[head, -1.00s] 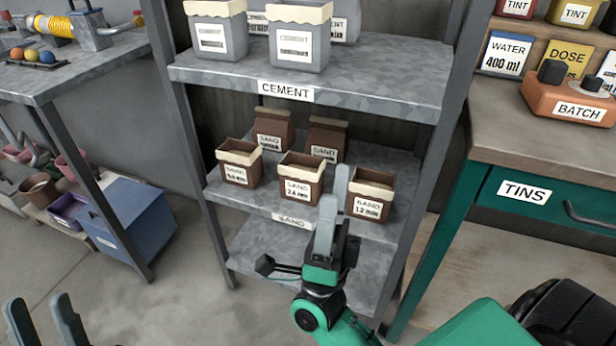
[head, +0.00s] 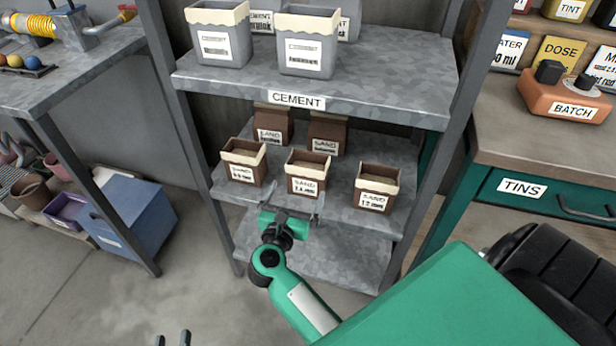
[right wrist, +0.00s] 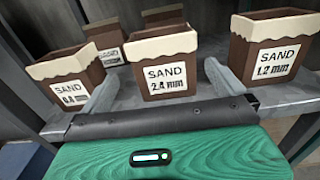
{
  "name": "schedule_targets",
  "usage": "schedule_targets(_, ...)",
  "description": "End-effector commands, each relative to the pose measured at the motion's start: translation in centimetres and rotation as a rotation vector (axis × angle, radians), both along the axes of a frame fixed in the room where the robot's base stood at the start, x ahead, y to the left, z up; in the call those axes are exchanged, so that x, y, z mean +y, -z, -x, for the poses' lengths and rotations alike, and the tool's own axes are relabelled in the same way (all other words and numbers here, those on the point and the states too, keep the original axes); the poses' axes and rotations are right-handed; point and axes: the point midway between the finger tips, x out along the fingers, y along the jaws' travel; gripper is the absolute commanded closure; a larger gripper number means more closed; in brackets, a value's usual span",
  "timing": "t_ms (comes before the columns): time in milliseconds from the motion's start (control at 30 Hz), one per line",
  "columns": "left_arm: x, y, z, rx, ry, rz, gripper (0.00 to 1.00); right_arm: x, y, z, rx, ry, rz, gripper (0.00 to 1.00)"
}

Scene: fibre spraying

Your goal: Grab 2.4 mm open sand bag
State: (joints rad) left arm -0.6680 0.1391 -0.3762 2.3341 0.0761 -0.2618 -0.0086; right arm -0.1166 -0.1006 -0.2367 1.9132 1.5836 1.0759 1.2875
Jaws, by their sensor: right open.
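The open 2.4 mm sand bag (head: 307,173) is brown with a cream folded rim and stands upright, in the middle of the front row on the sand shelf. It also shows in the right wrist view (right wrist: 166,72) with its label facing me. My right gripper (head: 290,200) is open and empty in front of this bag, at the shelf's front edge. In the right wrist view its fingers (right wrist: 160,88) are spread, one to each side of the bag's front, not closed on it. My left gripper (head: 172,338) is at the bottom edge, its two fingertips apart with nothing between them.
An open sand bag (head: 243,162) stands to the left and the open 1.2 mm bag (head: 376,187) to the right. Two closed sand bags (head: 326,133) stand behind. The cement shelf (head: 400,90) hangs above; grey posts flank the rack. A bench with drawers (head: 540,192) is at right.

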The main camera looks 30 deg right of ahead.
Motion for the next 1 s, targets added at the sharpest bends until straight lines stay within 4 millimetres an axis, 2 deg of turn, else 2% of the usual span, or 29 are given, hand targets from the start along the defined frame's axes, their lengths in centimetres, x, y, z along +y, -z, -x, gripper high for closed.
schedule_targets(33,0.0,-0.1,-0.1,-0.008,-0.002,0.002,0.64,-0.9,-0.1,-0.7,-0.002,0.001,0.005,0.0)
schedule_targets(200,0.2,-0.6,-0.4,-0.033,-0.008,0.008,0.64,-2.9,-0.1,-2.5,-0.001,0.0,0.004,0.0)
schedule_targets(467,0.3,-1.0,-0.7,-0.058,-0.013,0.013,0.64,-4.5,-0.1,-3.7,-0.001,0.0,0.006,0.0)
schedule_targets(700,0.7,-2.9,-1.6,-0.149,-0.033,0.035,0.64,-7.2,0.0,-5.7,0.0,0.0,0.006,0.0)
schedule_targets(1000,0.8,-3.3,-1.7,-0.169,-0.036,0.04,0.64,-7.8,0.0,-6.3,0.001,0.0,0.003,0.0)
